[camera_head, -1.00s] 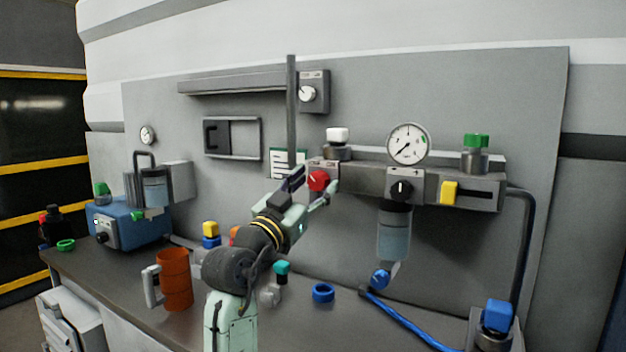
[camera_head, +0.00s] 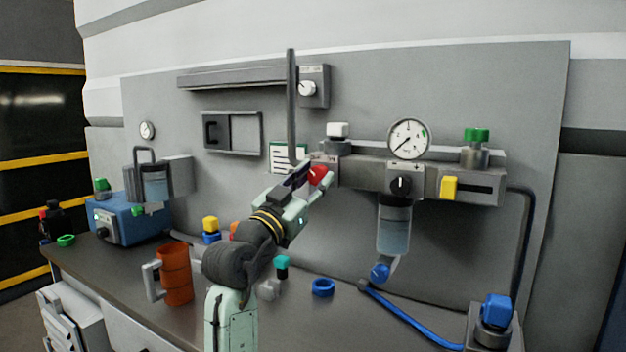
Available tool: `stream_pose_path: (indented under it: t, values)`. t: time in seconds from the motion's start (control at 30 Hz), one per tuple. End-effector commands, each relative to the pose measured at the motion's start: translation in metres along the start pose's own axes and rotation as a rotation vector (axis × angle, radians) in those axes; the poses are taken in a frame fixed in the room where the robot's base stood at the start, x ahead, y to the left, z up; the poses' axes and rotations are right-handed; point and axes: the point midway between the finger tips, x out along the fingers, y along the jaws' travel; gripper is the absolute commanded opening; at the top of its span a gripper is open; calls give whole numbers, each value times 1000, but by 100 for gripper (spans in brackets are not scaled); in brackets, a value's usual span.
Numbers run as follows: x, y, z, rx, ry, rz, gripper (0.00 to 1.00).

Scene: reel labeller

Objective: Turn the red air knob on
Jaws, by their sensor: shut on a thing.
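The red air knob (camera_head: 318,174) sits on the left end of the grey air unit on the wall panel. My gripper (camera_head: 313,181) reaches up to it from the lower left and is shut on it, one finger on each side. The fingers and the knob's tilt hide part of its face and its markings. The round pressure gauge (camera_head: 408,139) stands above the unit to the right, with its needle pointing to the lower left.
A black knob (camera_head: 400,186) and a yellow slider (camera_head: 448,187) are to the right on the same unit. A vertical grey bar (camera_head: 291,105) stands just left of the red knob. An orange mug (camera_head: 176,276) and a blue ring (camera_head: 323,287) are on the bench below.

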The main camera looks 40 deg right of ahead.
Motion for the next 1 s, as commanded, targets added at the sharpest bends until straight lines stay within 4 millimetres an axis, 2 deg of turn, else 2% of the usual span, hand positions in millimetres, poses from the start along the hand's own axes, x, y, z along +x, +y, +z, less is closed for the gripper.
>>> stream_pose_path:
  t: [0.27, 0.47, 1.0]
  values:
    - [-1, 0, 2, 31, 0, 12, 6]
    - [-2, -1, 4, 125, 0, 50, 6]
    - [0, -2, 0, 574, 0, 238, 6]
